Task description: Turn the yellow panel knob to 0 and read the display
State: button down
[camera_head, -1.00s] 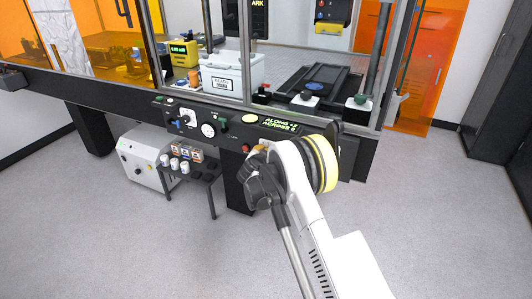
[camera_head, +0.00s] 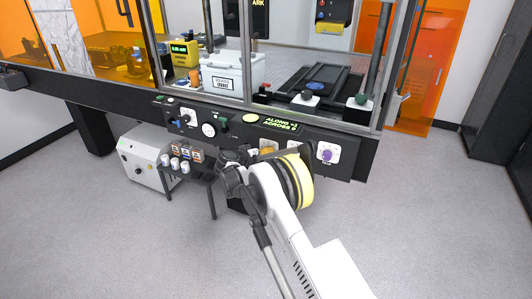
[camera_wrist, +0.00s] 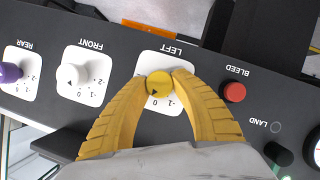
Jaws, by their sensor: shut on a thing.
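The yellow knob (camera_wrist: 159,84) sits on a white plate labelled LEFT (camera_wrist: 150,66), upside down in the wrist view. My gripper (camera_wrist: 160,76) is shut on it, one yellow finger on each side. The knob's dark pointer mark faces the 0 on the scale, with -1 beside it; the fingers hide other numbers. In the head view my gripper (camera_head: 268,149) is at the panel and mostly hidden by my wrist. The display (camera_head: 281,123) reads ALONG and ACROSS in green; ALONG looks like +1, while the ACROSS digit is too small to be sure.
A white FRONT knob (camera_wrist: 75,75) and purple REAR knob (camera_wrist: 10,72) lie left of the yellow one in the wrist view. A red BLEED button (camera_wrist: 234,92) is close on the right. A small black table (camera_head: 203,174) stands below the panel.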

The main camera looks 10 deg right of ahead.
jog(key=shift+f+n+g+h, duration=0.1)
jog(key=shift+n+g+h, duration=0.3)
jog(key=shift+n+h, duration=0.5)
jog(key=shift+n, duration=0.3)
jog(key=c, duration=1)
grip_release()
jog(key=shift+d, duration=0.1)
jog(key=shift+c, duration=0.2)
jog(key=v, duration=1.2)
